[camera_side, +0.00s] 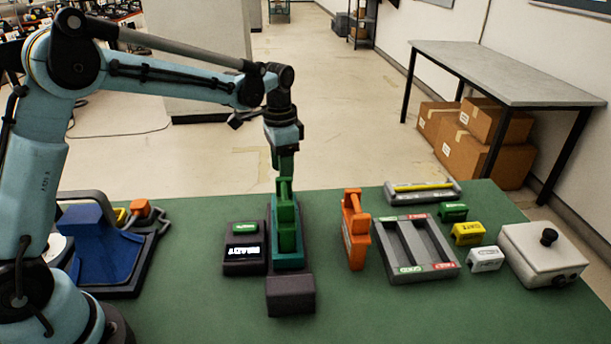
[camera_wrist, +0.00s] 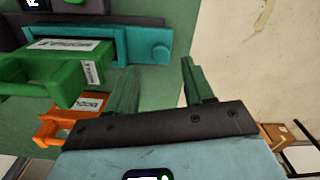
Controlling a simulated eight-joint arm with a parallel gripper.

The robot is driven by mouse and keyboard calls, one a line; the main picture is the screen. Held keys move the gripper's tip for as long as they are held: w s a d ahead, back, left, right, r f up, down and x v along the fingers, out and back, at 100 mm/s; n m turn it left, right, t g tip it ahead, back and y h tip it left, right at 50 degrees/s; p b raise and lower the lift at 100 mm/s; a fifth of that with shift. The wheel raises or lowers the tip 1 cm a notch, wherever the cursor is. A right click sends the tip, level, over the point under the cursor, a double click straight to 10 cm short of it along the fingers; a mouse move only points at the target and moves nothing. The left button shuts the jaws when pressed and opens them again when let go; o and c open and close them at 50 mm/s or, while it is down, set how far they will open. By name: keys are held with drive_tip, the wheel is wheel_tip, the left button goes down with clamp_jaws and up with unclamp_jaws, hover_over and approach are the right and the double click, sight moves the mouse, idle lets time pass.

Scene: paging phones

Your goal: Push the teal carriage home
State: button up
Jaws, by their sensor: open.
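The teal carriage (camera_side: 289,262) sits on a dark rail with a block (camera_side: 291,296) at its near end. A green handset (camera_side: 287,228) stands in the carriage. In the wrist view, the carriage (camera_wrist: 145,48) shows a rounded knob at its right end, with the green handset (camera_wrist: 62,68) at left. My gripper (camera_side: 285,176) is above the far end of the carriage, pointing down. I cannot tell whether a finger touches the carriage or handset.
A dark box (camera_side: 244,262) with a lit display is left of the rail. An orange handset (camera_side: 355,235) stands to the right, beside a grey two-slot tray (camera_side: 447,262). Small blocks and a white lidded box (camera_side: 540,258) are farther right. A blue stand (camera_side: 108,250) is left.

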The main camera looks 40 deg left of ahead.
drive_tip(key=shift+f, duration=2.15)
clamp_jaws()
